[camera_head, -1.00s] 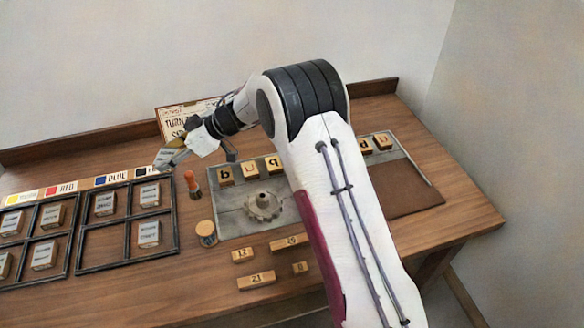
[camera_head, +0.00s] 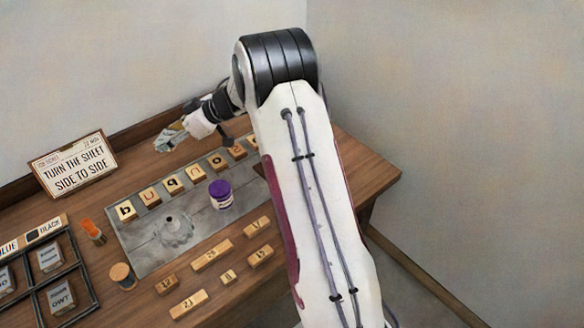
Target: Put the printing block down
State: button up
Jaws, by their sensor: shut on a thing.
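My gripper (camera_head: 168,142) is at the back of the table, in the air above the wood behind the row of letter blocks. It is shut on a small tan block (camera_head: 177,125), mostly hidden by the fingers, so its face cannot be read. Wooden letter blocks stand in a row along the back of a grey metal plate (camera_head: 150,247): a "b" block (camera_head: 126,210), a "u" block (camera_head: 149,197), a "q" block (camera_head: 173,184) and several more to the right, partly hidden by my arm.
A purple-lidded jar (camera_head: 221,194) stands on the plate. Number blocks, such as a long one (camera_head: 188,304), lie in front. A sign (camera_head: 75,162) reads "Turn the sheet side to side". An orange-handled tool (camera_head: 92,231), a round-topped cork jar (camera_head: 122,275) and a compartment tray (camera_head: 37,305) are left.

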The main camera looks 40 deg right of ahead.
jog(key=s+d+m+t+h, duration=0.1)
jog(key=s+d+m+h, duration=0.1)
jog(key=s+d, duration=0.4)
jog(key=s+d+f+m+h, duration=0.1)
jog(key=s+d, duration=0.6)
jog(key=d, duration=1)
jog(key=s+d+m+t+h, duration=0.1)
jog(key=s+d+m+h, duration=0.3)
jog(key=s+d, duration=0.3)
jog(key=d, duration=0.4)
jog(key=shift+s+d+f+m+t, duration=0.2)
jog(key=shift+s+f+m+t, duration=0.1)
jog(key=shift+f+m, duration=0.1)
jog(key=shift+w+f, duration=0.1)
jog(key=shift+f, duration=2.95)
jog(key=shift+f, duration=1.9)
jog(key=shift+f, duration=0.4)
